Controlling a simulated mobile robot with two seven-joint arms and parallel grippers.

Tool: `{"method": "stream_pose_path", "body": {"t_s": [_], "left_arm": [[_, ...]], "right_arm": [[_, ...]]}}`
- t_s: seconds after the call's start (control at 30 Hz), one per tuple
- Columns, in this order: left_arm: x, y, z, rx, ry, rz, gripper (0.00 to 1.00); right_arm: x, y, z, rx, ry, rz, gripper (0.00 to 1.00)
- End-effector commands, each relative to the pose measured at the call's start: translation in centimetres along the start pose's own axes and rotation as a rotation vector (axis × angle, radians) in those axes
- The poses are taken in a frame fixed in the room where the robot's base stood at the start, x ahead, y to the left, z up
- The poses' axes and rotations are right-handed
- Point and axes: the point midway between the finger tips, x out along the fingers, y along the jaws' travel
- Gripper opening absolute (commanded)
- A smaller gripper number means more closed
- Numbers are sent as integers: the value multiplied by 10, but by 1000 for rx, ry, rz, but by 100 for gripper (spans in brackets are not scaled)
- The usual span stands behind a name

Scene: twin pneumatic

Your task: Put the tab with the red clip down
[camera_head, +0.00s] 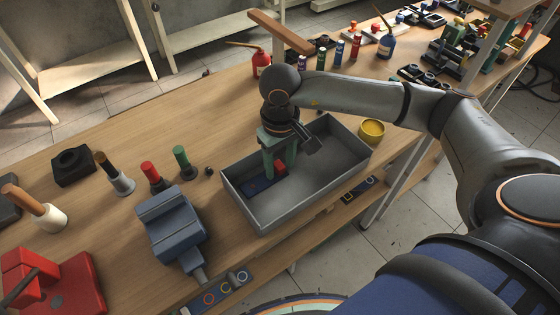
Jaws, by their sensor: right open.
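The tab with the red clip (257,186) lies flat on the floor of the grey metal tray (330,180), at the tray's left end. It is a dark blue strip, and its red clip (280,167) shows at its right end. My right gripper (279,172) reaches down into the tray from above, its greenish fingers around or just beside the red clip. It is open. The fingers hide part of the tab, and I cannot tell whether they touch it. My left gripper is out of view.
A blue vise (172,222) stands left of the tray, with several upright handled tools behind it. A yellow cup (372,131) stands at the tray's right end. A red oil can (261,62) is farther back. The right half of the tray is empty.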

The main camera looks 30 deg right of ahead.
Motion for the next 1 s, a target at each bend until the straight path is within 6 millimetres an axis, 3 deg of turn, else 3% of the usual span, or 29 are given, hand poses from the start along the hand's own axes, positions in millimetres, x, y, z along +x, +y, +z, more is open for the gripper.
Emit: {"method": "stream_pose_path", "body": {"t_s": [0.13,0.4,0.6,1.0], "left_arm": [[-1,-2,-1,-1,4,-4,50],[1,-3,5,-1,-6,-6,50],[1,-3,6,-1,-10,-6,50],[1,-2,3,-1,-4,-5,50]], "right_arm": [[-18,0,-1,0,5,-1,54],[-78,0,-1,-1,6,0,54],[-110,0,-1,0,4,-1,54],[-122,0,0,0,0,-1,54]]}}
